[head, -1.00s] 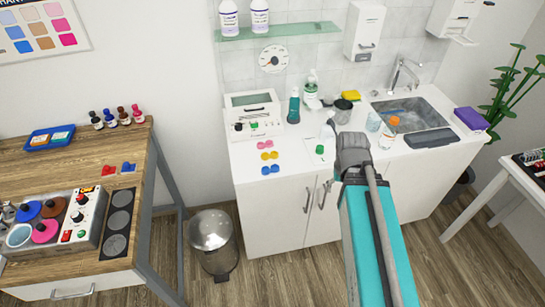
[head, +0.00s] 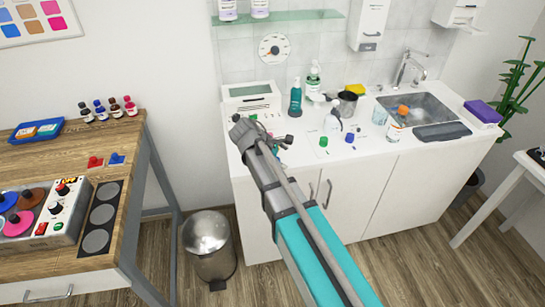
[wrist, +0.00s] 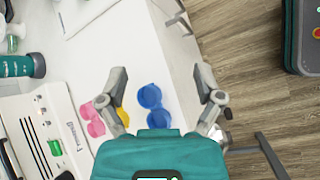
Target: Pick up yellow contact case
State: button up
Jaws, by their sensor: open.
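The yellow contact case (wrist: 122,117) lies flat on the white counter (wrist: 95,60) in the wrist view. It is partly hidden behind the left finger and the teal body of my gripper (wrist: 160,82). My gripper is open and empty, with its fingers spread above the counter. The blue contact case (wrist: 151,97) lies between the fingers, to the right of the yellow one. The pink contact case (wrist: 92,119) lies to the left of the yellow one.
A white device with a screen (head: 250,95) stands behind my gripper. A teal bottle (head: 296,98), a metal cup (head: 347,104) and a white bottle (head: 332,122) stand on the counter to the right. The sink (head: 415,108) is farther right. A metal bin (head: 207,240) stands on the floor.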

jog(key=w+a+n+b, duration=0.1)
jog(key=a, duration=0.2)
jog(key=a+f+n+t+h+b, duration=0.1)
jog(key=a+n, duration=0.1)
jog(key=a, duration=0.1)
jog(key=w+a+n+t+b, duration=0.1)
jog(key=a, duration=0.2)
jog(key=shift+w+a+f+n+h, duration=0.15)
jog(key=shift+w+a+n+h, duration=0.15)
jog(key=shift+w+a+n, duration=0.1)
jog(key=a+n+t+b, duration=0.1)
jog(key=a, duration=0.1)
jog(key=a+n+b, duration=0.1)
jog(key=a, duration=0.2)
jog(key=a+n+t+h+b, duration=0.1)
jog(key=a, duration=0.1)
jog(key=shift+w+a+r+n+t, duration=0.15)
jog(key=shift+a+r+n+t, duration=0.15)
jog(key=shift+a+n, duration=0.1)
jog(key=shift+a+r+n, duration=0.1)
jog(key=shift+a+n, duration=0.2)
jog(key=shift+a, duration=0.1)
jog(key=b+x, duration=0.3)
jog(key=x, duration=0.4)
jog(key=shift+w+d, duration=0.1)
jog(key=shift+d, duration=0.1)
jog(key=shift+w+d+f, duration=0.25)
jog(key=shift+w+d, duration=0.05)
jog(key=shift+d, duration=0.15)
